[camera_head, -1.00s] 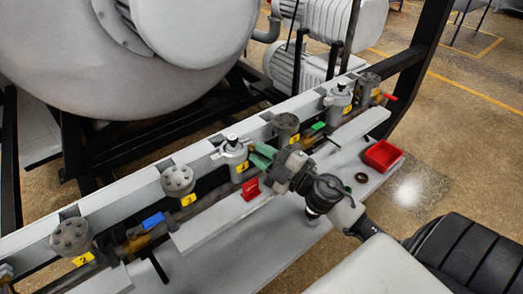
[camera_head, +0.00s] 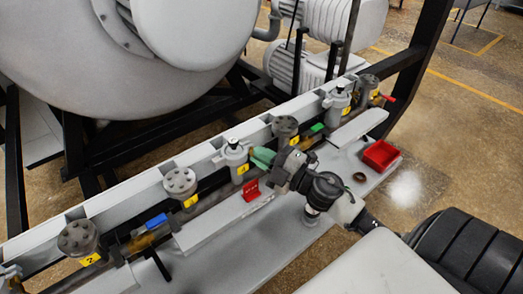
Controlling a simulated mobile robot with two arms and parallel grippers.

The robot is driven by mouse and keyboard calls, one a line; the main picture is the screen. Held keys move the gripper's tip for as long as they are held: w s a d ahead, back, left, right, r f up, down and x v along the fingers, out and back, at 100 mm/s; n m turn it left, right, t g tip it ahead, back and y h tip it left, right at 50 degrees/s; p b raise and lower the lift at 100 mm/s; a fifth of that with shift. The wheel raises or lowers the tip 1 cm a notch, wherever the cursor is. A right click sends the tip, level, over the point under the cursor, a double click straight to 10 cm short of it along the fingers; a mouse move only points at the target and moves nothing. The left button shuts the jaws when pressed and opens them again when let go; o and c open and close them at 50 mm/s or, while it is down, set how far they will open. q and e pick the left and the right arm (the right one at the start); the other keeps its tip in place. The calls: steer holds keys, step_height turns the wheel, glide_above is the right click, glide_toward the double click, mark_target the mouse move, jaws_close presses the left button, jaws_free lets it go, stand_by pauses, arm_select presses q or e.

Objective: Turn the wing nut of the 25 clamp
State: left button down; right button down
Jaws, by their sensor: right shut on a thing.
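My right gripper (camera_head: 262,156), with green fingers, reaches in from the lower right to the pipe line just right of the grey valve labelled 4 (camera_head: 236,158). It is shut on a small part there, seemingly the clamp's wing nut. The fingers and wrist hide that part and most of the clamp, and no 25 marking is readable. My left gripper is not in view.
A red bracket (camera_head: 251,190) stands close to the gripper on the grey shelf (camera_head: 215,228). A red tray (camera_head: 381,155) and a dark ring (camera_head: 360,177) lie at its right. Labelled valves line the rail (camera_head: 110,203). A large vessel (camera_head: 120,60) stands behind.

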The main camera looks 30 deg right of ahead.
steer(key=shift+r+n+g+p, duration=0.15)
steer(key=shift+n+g+p, duration=0.75)
steer(key=shift+n+p, duration=1.55)
steer(key=c, duration=1.5)
jaws_free()
steer(key=shift+c, duration=0.2)
steer(key=shift+s, duration=0.1)
steer(key=b+v, duration=0.3)
steer(key=v, duration=0.7)
steer(key=shift+s+d, duration=0.2)
steer(key=shift+s, duration=0.1)
steer(key=shift+w+m, duration=0.1)
steer(key=shift+m, duration=0.15)
